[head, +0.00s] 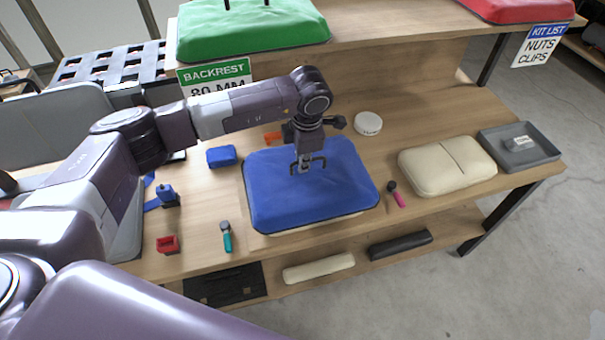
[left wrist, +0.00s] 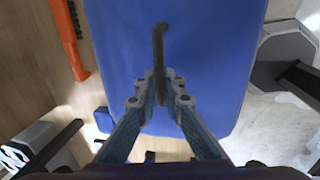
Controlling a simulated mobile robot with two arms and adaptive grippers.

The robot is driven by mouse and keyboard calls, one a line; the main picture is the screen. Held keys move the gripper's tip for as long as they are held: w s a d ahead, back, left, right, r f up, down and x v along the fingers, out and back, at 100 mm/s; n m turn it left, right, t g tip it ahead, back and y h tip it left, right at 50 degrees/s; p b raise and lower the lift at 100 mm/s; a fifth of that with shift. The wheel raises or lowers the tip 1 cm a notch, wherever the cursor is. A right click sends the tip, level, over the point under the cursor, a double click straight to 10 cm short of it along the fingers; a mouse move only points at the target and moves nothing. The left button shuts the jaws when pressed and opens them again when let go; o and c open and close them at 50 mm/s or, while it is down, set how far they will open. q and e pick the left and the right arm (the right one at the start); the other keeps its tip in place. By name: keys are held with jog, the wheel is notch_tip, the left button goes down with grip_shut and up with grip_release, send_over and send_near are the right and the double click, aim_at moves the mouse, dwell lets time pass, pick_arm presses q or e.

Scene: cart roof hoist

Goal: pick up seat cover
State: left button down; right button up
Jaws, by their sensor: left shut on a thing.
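The blue seat cover (head: 275,205) is a padded rectangle with dark handles on top, at the middle of the wooden bench. A pale edge shows beneath its front side; I cannot tell whether the cover is raised. It also fills the middle of the left wrist view (left wrist: 215,50). My left gripper (head: 304,166) points down over the cover's middle. In the left wrist view its fingers (left wrist: 160,88) are shut on a dark handle (left wrist: 158,45) of the cover. My right gripper is not in view.
A beige cushion (head: 447,165) and a grey tray (head: 519,147) stand to the right on the bench (head: 420,118). A teal-handled tool (head: 226,238), a pink-handled tool (head: 397,196) and a small blue block (head: 221,156) lie near the cover. A green cover (head: 250,30) rests on the upper shelf.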

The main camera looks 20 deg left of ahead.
pick_arm(q)
notch_tip(320, 180, up, 15)
jog(key=b, duration=0.4)
